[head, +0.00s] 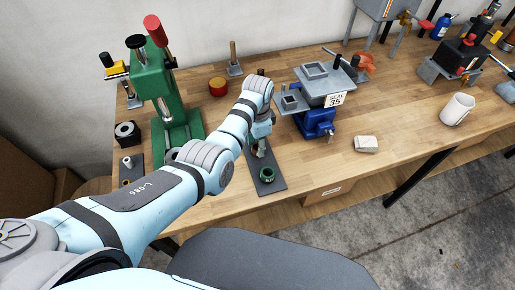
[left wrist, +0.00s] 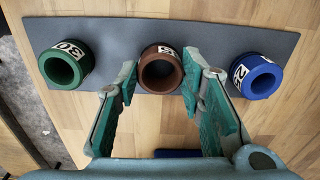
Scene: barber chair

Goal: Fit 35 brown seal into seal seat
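The brown seal (left wrist: 161,70) stands in the middle of a dark grey strip (left wrist: 110,35) in the left wrist view, its label partly visible. A green ring (left wrist: 66,65) marked 30 is to its left and a blue ring (left wrist: 255,76) to its right. My left gripper (left wrist: 161,78) is open, with one fingertip on each side of the brown seal; I cannot tell if they touch it. In the head view my left gripper (head: 259,150) hides the brown seal. A grey fixture (head: 335,85) labelled SEAL 35 stands on a blue vise (head: 318,122). My right gripper is not in view.
A green press (head: 160,80) stands left of my arm. A pale block (head: 366,144) and a white mug (head: 457,109) lie right of the vise. A red-topped round tin (head: 218,87) is behind. The bench between vise and mug is mostly clear.

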